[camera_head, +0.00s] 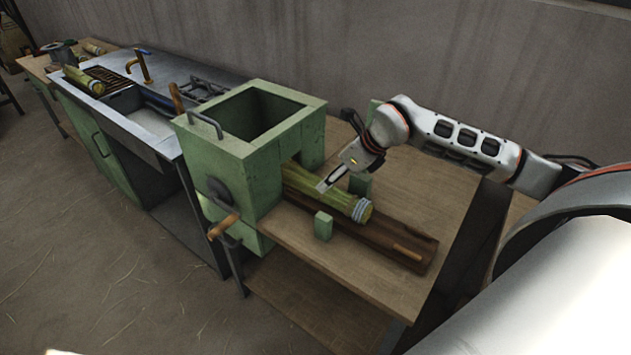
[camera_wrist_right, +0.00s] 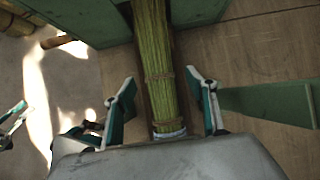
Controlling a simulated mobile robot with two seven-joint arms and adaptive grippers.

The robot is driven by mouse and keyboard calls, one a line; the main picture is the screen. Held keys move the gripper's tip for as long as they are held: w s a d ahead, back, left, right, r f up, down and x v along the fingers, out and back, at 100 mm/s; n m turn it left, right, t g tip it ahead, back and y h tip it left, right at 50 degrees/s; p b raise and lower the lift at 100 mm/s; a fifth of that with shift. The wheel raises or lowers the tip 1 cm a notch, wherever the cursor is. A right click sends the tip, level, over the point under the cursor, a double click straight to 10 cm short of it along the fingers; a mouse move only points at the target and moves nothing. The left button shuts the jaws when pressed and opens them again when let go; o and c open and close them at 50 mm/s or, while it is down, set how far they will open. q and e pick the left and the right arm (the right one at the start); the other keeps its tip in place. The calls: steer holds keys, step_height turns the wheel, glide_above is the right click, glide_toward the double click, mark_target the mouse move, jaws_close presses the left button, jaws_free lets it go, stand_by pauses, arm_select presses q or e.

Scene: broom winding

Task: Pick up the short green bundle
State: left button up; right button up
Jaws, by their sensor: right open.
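A green bundle (camera_head: 330,198) of stalks, tied with bands, lies on a dark wooden trough (camera_head: 405,246), its far end inside the opening of a green box-like machine (camera_head: 225,157). It also shows in the right wrist view (camera_wrist_right: 158,75), with a pale band at its near end. My right gripper (camera_head: 322,187) is above the bundle. In the right wrist view the open fingers (camera_wrist_right: 165,90) stand on either side of it, with gaps. At that view's left edge, teal and grey parts (camera_wrist_right: 12,125) look like my left gripper, cut off by the frame.
Small green blocks (camera_head: 323,226) (camera_head: 360,184) flank the trough on the wooden table (camera_head: 450,200). A crank with a wooden handle (camera_head: 224,226) sticks out of the machine's front. Another yellow-green bundle (camera_head: 84,80) lies by the sink at the far left.

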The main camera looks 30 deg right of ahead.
steer(key=shift+w+f, duration=0.2)
steer(key=shift+w, duration=0.15)
steer(key=shift+w+a+f, duration=0.15)
steer(key=shift+a+f, duration=0.05)
steer(key=shift+f, duration=0.25)
steer(key=shift+w+a+f, duration=0.1)
steer(key=shift+a+f, duration=0.05)
steer(key=shift+f, duration=0.25)
steer(key=p+x, duration=0.1)
steer(key=x, duration=0.3)
steer(key=shift+a+f, duration=0.1)
steer(key=shift+a, duration=0.1)
arm_select(q)
steer(key=shift+s+r, duration=0.3)
steer(key=shift+s, duration=0.05)
arm_select(e)
steer(key=shift+w+f, duration=0.25)
steer(key=shift+f, duration=0.1)
steer(key=shift+c, duration=0.3)
steer(key=c, duration=1.1)
steer(key=shift+c, duration=0.7)
arm_select(q)
steer(key=shift+s+f, duration=0.15)
arm_select(e)
steer(key=shift+r, duration=0.1)
